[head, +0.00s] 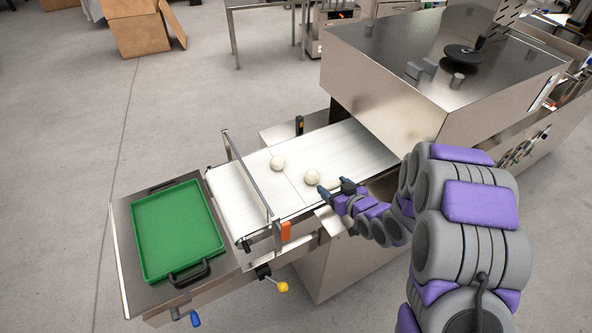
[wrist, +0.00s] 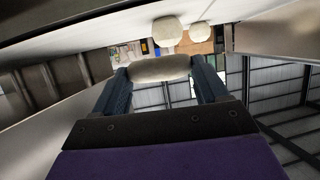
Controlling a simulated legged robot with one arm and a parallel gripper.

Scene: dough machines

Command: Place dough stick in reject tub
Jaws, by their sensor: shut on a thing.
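My gripper (head: 334,187) is low over the near edge of the white belt, to the right of the dough balls. In the wrist view its two fingers (wrist: 160,90) are shut on a pale, elongated dough stick (wrist: 160,68), held crosswise between the tips. In the head view I cannot make out the held dough stick. A shallow green tray (head: 147,268) lies on the metal shelf at the belt's left end.
Two round dough balls (head: 278,163) (head: 312,177) sit on the conveyor belt (head: 232,201). A metal guard bar (head: 249,176) crosses the belt's left end. A large steel machine housing (head: 385,77) rises over the belt's right end. Open floor (head: 70,150) lies to the left.

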